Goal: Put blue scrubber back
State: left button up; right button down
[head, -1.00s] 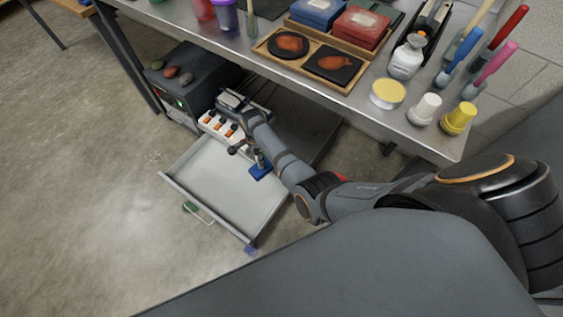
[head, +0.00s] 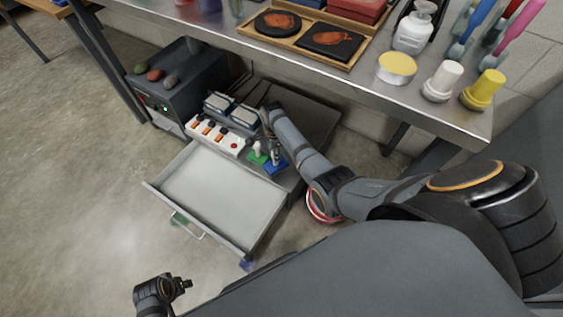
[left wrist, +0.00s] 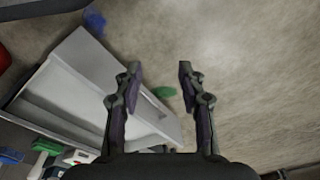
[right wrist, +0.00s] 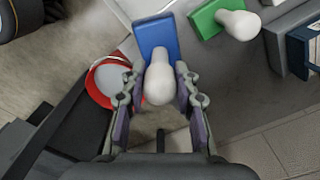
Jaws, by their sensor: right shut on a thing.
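The blue scrubber (head: 277,166), a blue block with a white knob handle, is by the front edge of the low grey cabinet's top. In the right wrist view its handle (right wrist: 158,84) sits between the fingers of my right gripper (right wrist: 159,88), which is shut on it. I cannot tell whether the block touches the cabinet top. A green scrubber (head: 257,156) with a similar white handle is just beside it; it also shows in the right wrist view (right wrist: 205,18). My left gripper (left wrist: 160,70) is open and empty, low over the floor in front of the drawer.
The open drawer (head: 215,190) below looks empty. A white box with orange switches (head: 215,134) stands left of the scrubbers. A red-rimmed round thing (head: 322,208) is on the floor beside my right arm. The metal worktable (head: 290,57) overhangs behind.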

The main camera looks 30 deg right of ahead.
aim_at(282, 160)
pick_arm(q)
notch_tip(282, 160, up, 7)
jog(key=d+b, duration=0.2)
pick_arm(e)
jog(key=shift+w+d+f, duration=0.15)
jog(key=shift+d+f, duration=0.6)
jog(key=shift+f, duration=0.3)
jog(key=shift+d+f+b, duration=0.3)
jog(key=shift+f+b, duration=0.3)
jog(key=shift+b, duration=0.15)
jog(key=shift+d, duration=0.2)
jog(key=f+b, duration=0.1)
jog(key=b, duration=0.1)
jog(key=f+b, duration=0.2)
jog(key=shift+w+d+f+b, duration=0.1)
jog(key=shift+d+f+b, duration=0.2)
jog(key=shift+d, duration=0.05)
jog(key=shift+f, duration=0.1)
pick_arm(q)
jog(key=d+f+t+h, duration=0.1)
jog(key=w+d+f+t, duration=0.1)
jog(key=t, duration=0.1)
jog(key=shift+w+d+f+h, duration=0.3)
jog(key=shift+d+f+h, duration=0.05)
jog(key=shift+h, duration=0.05)
